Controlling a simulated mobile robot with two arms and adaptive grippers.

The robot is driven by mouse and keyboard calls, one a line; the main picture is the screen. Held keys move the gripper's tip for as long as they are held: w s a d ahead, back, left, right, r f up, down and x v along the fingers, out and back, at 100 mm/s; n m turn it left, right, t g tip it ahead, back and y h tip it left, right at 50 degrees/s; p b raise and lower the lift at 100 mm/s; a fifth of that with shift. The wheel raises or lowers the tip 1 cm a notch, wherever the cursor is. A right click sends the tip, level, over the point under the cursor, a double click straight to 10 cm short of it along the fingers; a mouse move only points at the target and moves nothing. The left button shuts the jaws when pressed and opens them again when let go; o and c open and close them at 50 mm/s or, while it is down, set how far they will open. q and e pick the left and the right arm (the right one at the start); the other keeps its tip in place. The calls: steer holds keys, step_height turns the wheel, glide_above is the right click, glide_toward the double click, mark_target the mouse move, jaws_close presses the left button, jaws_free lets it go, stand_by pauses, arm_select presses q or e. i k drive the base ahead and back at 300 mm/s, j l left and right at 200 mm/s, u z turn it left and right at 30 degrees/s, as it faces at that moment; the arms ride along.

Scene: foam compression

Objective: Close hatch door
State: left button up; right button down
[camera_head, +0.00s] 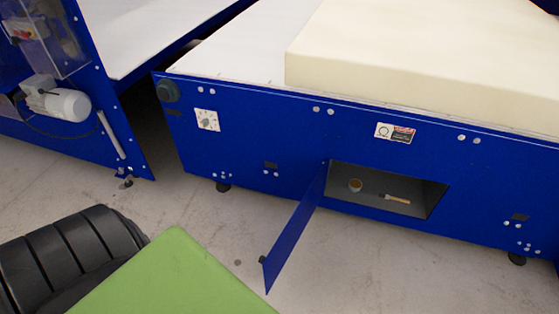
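The blue hatch door (296,229) stands open on the front of the blue machine (262,132). It is hinged at the left edge of the opening and swings out toward me. A small dark knob or latch sits at its free edge. The rectangular hatch opening (418,190) is uncovered. Inside it are a small round brownish cup-like item (355,185) and a thin item with a wooden-looking handle (396,199). Neither of my grippers is in view.
A thick cream foam block (420,60) lies on the machine's white top. Another blue machine with a motor (58,101) stands at the left, across a narrow gap. A green surface (170,280) and a black ribbed object (72,256) fill the lower left. Bare concrete floor lies before the hatch.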

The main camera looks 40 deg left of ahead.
mark_target(273, 264)
steer(key=j+z, duration=0.1)
steer(key=j, duration=0.55)
steer(key=k+j, duration=0.1)
steer(key=j, duration=0.6)
steer(key=j+z, duration=0.15)
steer(key=j, duration=0.5)
steer(key=k+j, duration=0.5)
